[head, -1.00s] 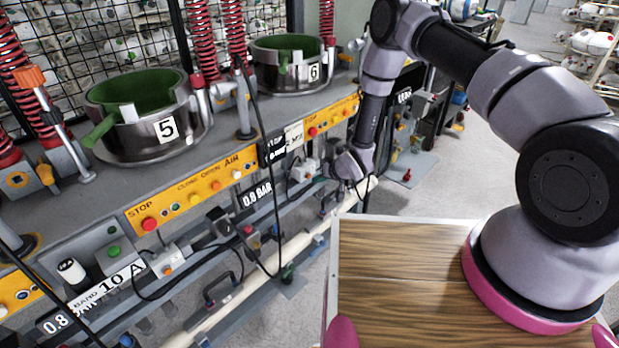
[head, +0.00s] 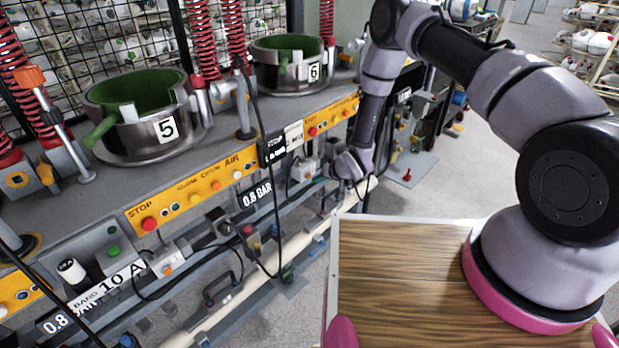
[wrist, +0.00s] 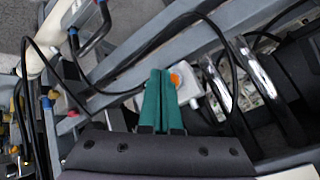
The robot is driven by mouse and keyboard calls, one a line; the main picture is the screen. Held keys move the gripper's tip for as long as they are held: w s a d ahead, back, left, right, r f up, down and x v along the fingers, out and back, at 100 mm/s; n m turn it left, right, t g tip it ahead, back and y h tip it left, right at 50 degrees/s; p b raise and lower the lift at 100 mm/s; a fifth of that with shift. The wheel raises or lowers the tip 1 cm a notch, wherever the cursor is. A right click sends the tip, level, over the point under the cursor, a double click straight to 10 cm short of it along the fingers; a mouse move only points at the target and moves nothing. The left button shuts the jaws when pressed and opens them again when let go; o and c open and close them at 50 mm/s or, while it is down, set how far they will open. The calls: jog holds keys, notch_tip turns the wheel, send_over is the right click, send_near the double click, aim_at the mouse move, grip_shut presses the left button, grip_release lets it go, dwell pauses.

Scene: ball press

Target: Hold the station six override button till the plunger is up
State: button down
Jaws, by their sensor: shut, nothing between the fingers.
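Station six is the round metal mould with green lining (head: 290,62) and a number 6 plate, at the back of the bench in the head view. Its white button box (head: 307,168) sits on the lower rail below it. In the wrist view an orange button (wrist: 176,79) on a pale box (wrist: 190,90) shows at the right edge of my fingertips, partly covered by them. My gripper (wrist: 160,75) has its teal fingers shut together with nothing between them. I cannot tell whether the tips touch the button. Station six's plunger cannot be made out clearly.
Station five's mould (head: 150,120) stands nearer on the left, with its own orange-button box (head: 166,262) below. Black cables and hoses hang in front of the rails. Grey rails and metal handles (wrist: 252,72) surround my fingers. Open floor lies to the right.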

jog(key=shift+w+a, duration=0.1)
jog(key=shift+a, duration=0.05)
jog(key=shift+w+a, duration=0.15)
jog(key=shift+a, duration=0.05)
jog(key=shift+w+a, duration=0.3)
jog(key=shift+a, duration=0.1)
dwell(0.8)
jog(key=shift+d, duration=0.15)
jog(key=shift+s+d, duration=0.55)
jog(key=shift+s+d, duration=0.8)
jog(key=shift+d, duration=0.2)
jog(key=shift+s+d, duration=0.75)
jog(key=shift+d, duration=0.25)
jog(key=shift+r, duration=0.1)
